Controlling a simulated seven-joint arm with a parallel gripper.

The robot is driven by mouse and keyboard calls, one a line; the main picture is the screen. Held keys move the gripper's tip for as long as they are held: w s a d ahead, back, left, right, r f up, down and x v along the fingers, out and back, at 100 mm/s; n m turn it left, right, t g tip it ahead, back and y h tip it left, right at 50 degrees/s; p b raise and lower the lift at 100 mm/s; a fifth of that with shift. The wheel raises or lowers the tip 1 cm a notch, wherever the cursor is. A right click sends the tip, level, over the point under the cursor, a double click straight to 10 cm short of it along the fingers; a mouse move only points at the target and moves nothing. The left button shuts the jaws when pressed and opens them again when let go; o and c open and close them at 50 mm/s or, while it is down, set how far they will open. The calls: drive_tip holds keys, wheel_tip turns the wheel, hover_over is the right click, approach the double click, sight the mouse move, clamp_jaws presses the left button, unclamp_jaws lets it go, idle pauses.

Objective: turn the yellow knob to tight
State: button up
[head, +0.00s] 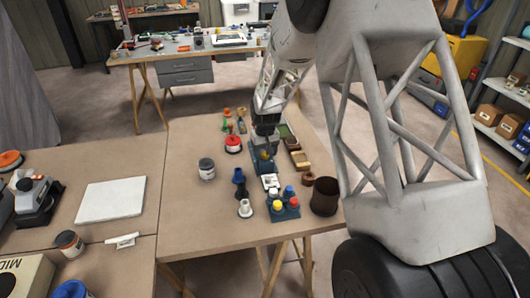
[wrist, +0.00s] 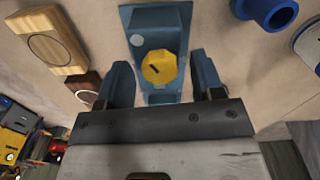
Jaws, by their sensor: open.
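The yellow knob (wrist: 165,70) sits on a blue base (wrist: 172,20) in the wrist view. A short dark mark shows on the knob's face. A pale round spot shows on the base, up and left of the knob. My gripper (wrist: 159,62) is open, with one finger on each side of the knob and visible gaps between. Neither finger appears to touch the knob. In the head view my gripper (head: 265,128) is above the blue base (head: 262,167), and the knob is small and partly hidden there. I cannot read any word for tight.
A red-and-white tin (head: 233,146), a grey jar (head: 206,170) and a dark blue part (head: 239,177) stand left of the base. In front are a white part (head: 245,209) and a blue block with several coloured knobs (head: 285,213). A brown cup (head: 325,197) and wooden pieces (head: 300,160) stand right.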

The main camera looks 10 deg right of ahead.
drive_tip(key=c, duration=0.9)
drive_tip(key=shift+n, duration=0.6)
drive_tip(key=o, duration=0.9)
drive_tip(key=shift+r, duration=3.9)
